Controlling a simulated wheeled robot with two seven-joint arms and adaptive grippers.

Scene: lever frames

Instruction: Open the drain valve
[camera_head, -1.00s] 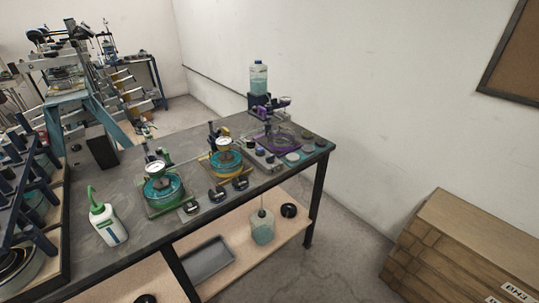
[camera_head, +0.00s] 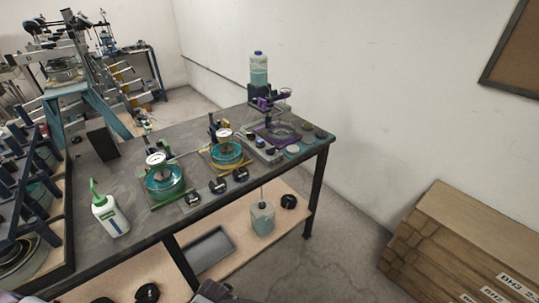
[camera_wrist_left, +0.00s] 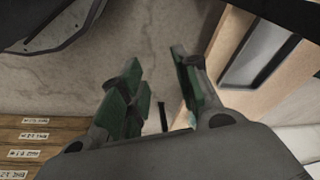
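I cannot pick out the drain valve for certain. A clear bottle of bluish liquid (camera_head: 259,72) stands upright on a dark and purple stand (camera_head: 268,104) at the far end of the bench. Two round teal devices with white dials, a green-framed one (camera_head: 164,180) and a yellow-based one (camera_head: 226,152), sit nearer. A jar (camera_head: 262,217) with a thin rod or tube rising from it stands on the lower shelf. My left gripper (camera_wrist_left: 156,60) is open and empty in the left wrist view, its green-padded fingers apart above the floor. My right gripper is not seen.
The dark workbench (camera_head: 125,190) carries a white bottle with a green spout (camera_head: 109,212) and several small black clamps. A grey tray (camera_head: 209,250) lies on the lower shelf. Bare floor lies between bench and crates.

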